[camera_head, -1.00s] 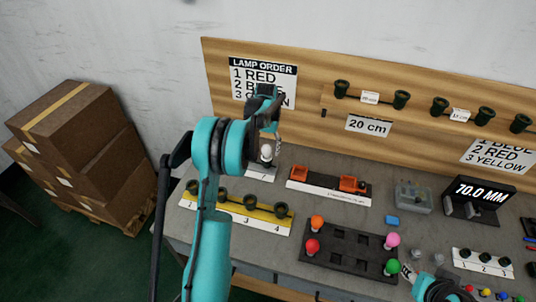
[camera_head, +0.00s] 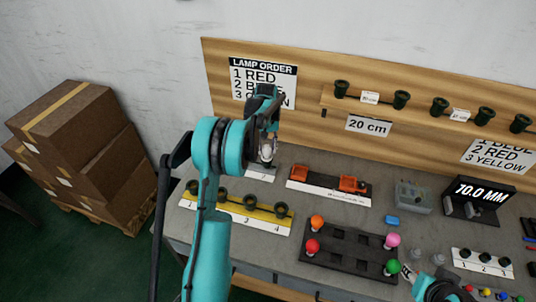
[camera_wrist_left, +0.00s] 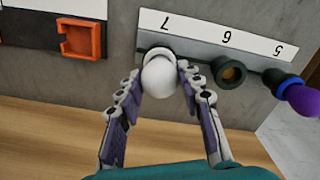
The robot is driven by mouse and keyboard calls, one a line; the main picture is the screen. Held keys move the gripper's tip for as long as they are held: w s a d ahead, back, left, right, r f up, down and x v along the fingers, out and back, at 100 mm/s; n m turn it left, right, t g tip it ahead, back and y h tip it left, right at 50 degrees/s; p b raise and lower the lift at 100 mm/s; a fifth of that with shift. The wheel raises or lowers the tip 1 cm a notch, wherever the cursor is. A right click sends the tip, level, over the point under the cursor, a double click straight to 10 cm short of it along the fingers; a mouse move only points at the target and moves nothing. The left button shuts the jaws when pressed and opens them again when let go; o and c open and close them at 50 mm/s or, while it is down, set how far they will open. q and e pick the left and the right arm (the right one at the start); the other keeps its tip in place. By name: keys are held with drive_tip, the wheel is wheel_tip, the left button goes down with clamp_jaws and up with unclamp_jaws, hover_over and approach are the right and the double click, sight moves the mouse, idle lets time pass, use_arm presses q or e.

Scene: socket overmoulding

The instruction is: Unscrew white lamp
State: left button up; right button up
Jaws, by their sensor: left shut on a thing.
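The white lamp (camera_wrist_left: 159,77) stands in the socket marked 7 on the grey strip (camera_wrist_left: 215,46) in the left wrist view. In the head view the lamp (camera_head: 267,153) is partly covered by my left gripper (camera_head: 269,147). My left gripper (camera_wrist_left: 160,82) is shut on the lamp, with one finger on each side of the bulb. My right gripper (camera_head: 407,272) is at the lower right beside the green lamp (camera_head: 392,267); its jaws are too small to read.
In the wrist view an empty socket (camera_wrist_left: 230,72) and a purple lamp (camera_wrist_left: 304,99) stand beside the white lamp. A yellow socket strip (camera_head: 240,219), an orange fixture (camera_head: 328,188) and a dark lamp tray (camera_head: 345,257) are on the bench. The wooden board (camera_head: 300,130) rises behind.

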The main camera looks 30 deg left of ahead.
use_arm(q)
drive_tip(key=n, duration=0.4)
drive_tip(key=shift+n, duration=0.3)
drive_tip(key=n, duration=0.4)
drive_tip(key=shift+n, duration=0.3)
drive_tip(key=n, duration=0.4)
drive_tip(key=shift+r+n, duration=0.1)
drive_tip(key=shift+n, duration=0.2)
